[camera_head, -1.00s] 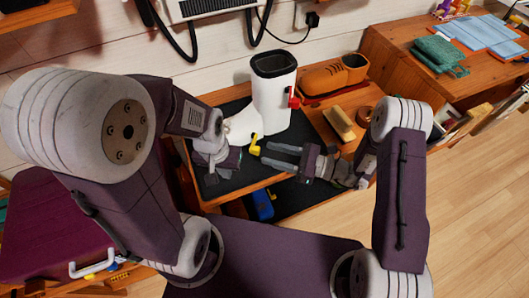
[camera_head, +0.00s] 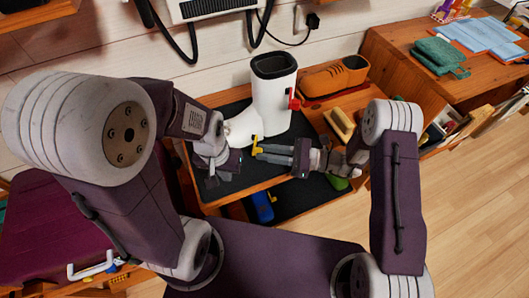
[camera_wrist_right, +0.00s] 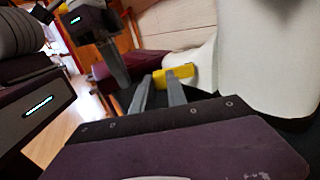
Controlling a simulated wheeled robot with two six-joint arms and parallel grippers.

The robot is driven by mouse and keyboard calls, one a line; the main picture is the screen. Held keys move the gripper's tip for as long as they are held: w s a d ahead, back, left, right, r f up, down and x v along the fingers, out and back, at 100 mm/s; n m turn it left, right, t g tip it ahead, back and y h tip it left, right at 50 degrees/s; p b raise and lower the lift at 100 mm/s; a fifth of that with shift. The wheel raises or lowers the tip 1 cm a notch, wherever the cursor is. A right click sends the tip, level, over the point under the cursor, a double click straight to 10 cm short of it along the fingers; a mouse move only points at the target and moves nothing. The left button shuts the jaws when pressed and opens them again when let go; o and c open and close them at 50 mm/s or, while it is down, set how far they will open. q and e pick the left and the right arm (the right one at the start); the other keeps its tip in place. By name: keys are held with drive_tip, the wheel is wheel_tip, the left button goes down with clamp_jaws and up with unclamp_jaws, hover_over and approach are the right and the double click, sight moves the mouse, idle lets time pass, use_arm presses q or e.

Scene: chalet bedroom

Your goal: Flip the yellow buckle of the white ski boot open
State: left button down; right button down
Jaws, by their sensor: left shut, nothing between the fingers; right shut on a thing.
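The white ski boot (camera_head: 272,105) stands upright on a dark mat, its toe towards the left, with a dark lining at the top. Its yellow buckle (camera_head: 257,146) sticks out low on the boot's near side. A red buckle (camera_head: 294,99) is higher on the shaft. My right gripper (camera_head: 262,153) reaches in from the right and is shut on the yellow buckle. In the right wrist view its fingertips meet the yellow buckle (camera_wrist_right: 180,72) beside the boot (camera_wrist_right: 205,65). My left gripper (camera_head: 213,179) is shut and empty, just left of the boot's toe, pointing down; its fingertips are hard to make out.
An orange-brown shoe-shaped thing (camera_head: 335,77) and a wooden brush (camera_head: 341,124) lie right of the boot. A blue thing (camera_head: 262,206) is on the shelf below. A wooden cabinet (camera_head: 400,55) with green and blue cloths stands at the right. The wall is close behind the boot.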

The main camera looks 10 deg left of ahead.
use_arm(q)
drive_tip(key=shift+f, duration=0.1)
use_arm(e)
drive_tip(key=shift+w+d+n+g, duration=0.2)
drive_tip(key=shift+n+g, duration=0.2)
drive_tip(key=shift+g, duration=0.2)
drive_tip(key=c, duration=1.3)
unclamp_jaws()
drive_tip(key=shift+d, duration=0.1)
use_arm(q)
drive_tip(key=shift+r+p, duration=0.55)
use_arm(e)
drive_tip(key=d, duration=0.9)
drive_tip(key=shift+w, duration=0.4)
